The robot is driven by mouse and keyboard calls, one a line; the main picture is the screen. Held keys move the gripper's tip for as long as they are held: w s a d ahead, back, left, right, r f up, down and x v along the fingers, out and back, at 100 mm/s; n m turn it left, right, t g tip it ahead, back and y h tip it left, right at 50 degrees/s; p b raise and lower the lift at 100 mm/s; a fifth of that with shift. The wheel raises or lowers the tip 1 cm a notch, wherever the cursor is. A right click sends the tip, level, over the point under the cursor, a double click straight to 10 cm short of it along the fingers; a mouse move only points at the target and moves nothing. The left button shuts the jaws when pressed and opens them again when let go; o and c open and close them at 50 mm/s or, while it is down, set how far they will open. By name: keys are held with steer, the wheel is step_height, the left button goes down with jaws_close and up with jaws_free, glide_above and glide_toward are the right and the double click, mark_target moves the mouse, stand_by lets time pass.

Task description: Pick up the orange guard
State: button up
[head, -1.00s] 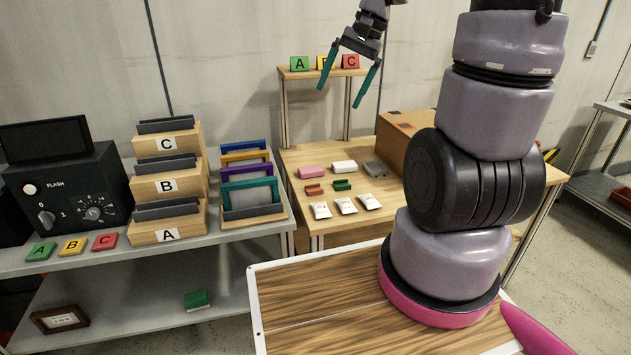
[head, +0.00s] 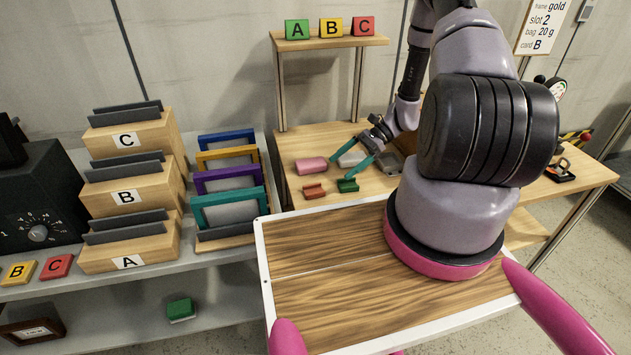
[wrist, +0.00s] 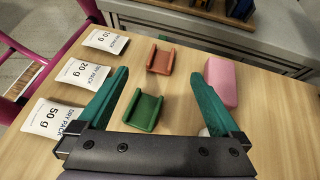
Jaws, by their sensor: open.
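The orange guard (head: 315,191) is a small U-shaped channel piece lying on the wooden table. In the wrist view the orange guard (wrist: 161,57) lies with its channel facing up, ahead of my gripper and between the lines of its fingers. A similar green guard (wrist: 144,110) lies nearer, between my fingers; it also shows in the head view (head: 347,185). My gripper (head: 352,163) has teal fingers spread wide and holds nothing. In the wrist view my gripper (wrist: 163,103) is above the table, apart from the orange guard.
A pink block (wrist: 220,82) lies right of the guards in the wrist view. Dry packs (wrist: 82,73) lie in a row on the left. A shelf with green, yellow and red cards (head: 331,27) stands behind. Coloured frames (head: 229,180) stand on the left bench.

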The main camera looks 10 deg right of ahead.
mark_target(316, 191)
steer(key=shift+f, duration=0.5)
steer(key=shift+a+f, duration=0.25)
steer(key=shift+a, duration=0.15)
steer(key=x, duration=0.9)
steer(key=shift+w+a, duration=0.1)
steer(key=shift+a, duration=0.35)
steer(key=c, duration=1.5)
steer(key=shift+r, duration=0.1)
